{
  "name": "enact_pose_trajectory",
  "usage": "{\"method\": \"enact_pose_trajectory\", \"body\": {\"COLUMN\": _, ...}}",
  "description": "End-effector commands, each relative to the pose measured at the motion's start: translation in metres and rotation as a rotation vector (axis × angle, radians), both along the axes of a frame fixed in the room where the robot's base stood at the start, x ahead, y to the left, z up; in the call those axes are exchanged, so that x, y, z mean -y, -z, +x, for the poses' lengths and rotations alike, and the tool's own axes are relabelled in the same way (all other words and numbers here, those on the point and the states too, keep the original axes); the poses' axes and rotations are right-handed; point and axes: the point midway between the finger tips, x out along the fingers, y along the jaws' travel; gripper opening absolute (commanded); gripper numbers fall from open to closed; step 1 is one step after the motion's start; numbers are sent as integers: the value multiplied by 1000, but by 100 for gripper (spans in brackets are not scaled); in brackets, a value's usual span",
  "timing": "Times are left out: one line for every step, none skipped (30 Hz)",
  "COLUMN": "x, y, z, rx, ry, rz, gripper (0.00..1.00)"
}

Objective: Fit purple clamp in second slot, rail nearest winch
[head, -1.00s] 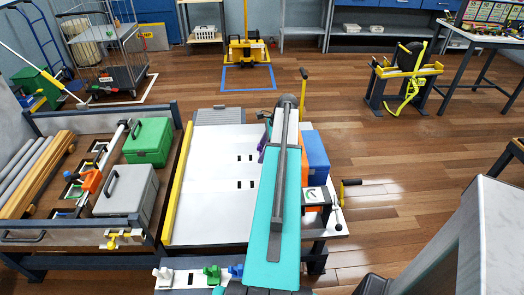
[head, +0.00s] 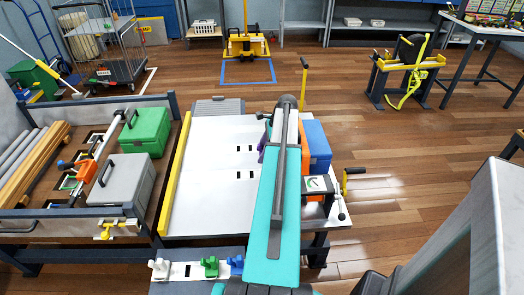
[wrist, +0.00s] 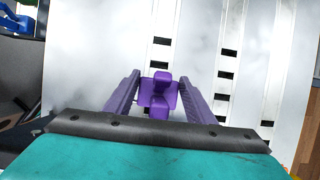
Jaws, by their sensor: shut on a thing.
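My gripper shows in the wrist view (wrist: 158,100), with its fingers on both sides of the purple clamp (wrist: 159,88); it is shut on the clamp. The clamp is over the white board (wrist: 90,60); whether it touches cannot be told. Slotted white rails run along the board: one rail (wrist: 164,20) beyond the clamp, another (wrist: 236,30) to its right with several dark slots, and a third farther right. In the head view my teal arm covers most of the board's right side, and only a bit of purple (head: 262,152) shows beside it.
A strip (head: 185,270) with white, green and blue clamps lies at the front. A yellow bar (head: 174,190) edges the board's left side. A tray bench with a green case (head: 147,131) and a grey case (head: 122,180) stands left.

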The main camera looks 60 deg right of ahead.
Motion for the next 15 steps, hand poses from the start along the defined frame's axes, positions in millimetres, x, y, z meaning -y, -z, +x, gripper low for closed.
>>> {"method": "enact_pose_trajectory", "body": {"x": 0, "y": 6, "z": 0, "rx": 0, "ry": 0, "rz": 0, "gripper": 30}}
{"method": "enact_pose_trajectory", "body": {"x": 0, "y": 8, "z": 0, "rx": 0, "ry": 0, "rz": 0, "gripper": 30}}
{"method": "enact_pose_trajectory", "body": {"x": 0, "y": 11, "z": 0, "rx": 0, "ry": 0, "rz": 0, "gripper": 30}}
{"method": "enact_pose_trajectory", "body": {"x": 0, "y": 12, "z": 0, "rx": 0, "ry": 0, "rz": 0, "gripper": 30}}
{"method": "enact_pose_trajectory", "body": {"x": 0, "y": 14, "z": 0, "rx": 0, "ry": 0, "rz": 0, "gripper": 30}}
{"method": "enact_pose_trajectory", "body": {"x": 0, "y": 17, "z": 0, "rx": 1, "ry": 0, "rz": -1, "gripper": 30}}
{"method": "enact_pose_trajectory", "body": {"x": 0, "y": 19, "z": 0, "rx": 1, "ry": 0, "rz": -1, "gripper": 30}}
{"method": "enact_pose_trajectory", "body": {"x": 0, "y": 21, "z": 0, "rx": 1, "ry": 0, "rz": -1, "gripper": 30}}
{"method": "enact_pose_trajectory", "body": {"x": 0, "y": 23, "z": 0, "rx": 1, "ry": 0, "rz": -1, "gripper": 30}}
{"method": "enact_pose_trajectory", "body": {"x": 0, "y": 25, "z": 0, "rx": 1, "ry": -1, "rz": -1, "gripper": 30}}
{"method": "enact_pose_trajectory", "body": {"x": 0, "y": 27, "z": 0, "rx": 1, "ry": -1, "rz": -1, "gripper": 30}}
{"method": "enact_pose_trajectory", "body": {"x": 0, "y": 30, "z": 0, "rx": 1, "ry": -1, "rz": -1, "gripper": 30}}
{"method": "enact_pose_trajectory", "body": {"x": 0, "y": 32, "z": 0, "rx": 1, "ry": -1, "rz": -1, "gripper": 30}}
{"method": "enact_pose_trajectory", "body": {"x": 0, "y": 34, "z": 0, "rx": 1, "ry": -1, "rz": -1, "gripper": 30}}
{"method": "enact_pose_trajectory", "body": {"x": 0, "y": 36, "z": 0, "rx": 1, "ry": -1, "rz": -1, "gripper": 30}}
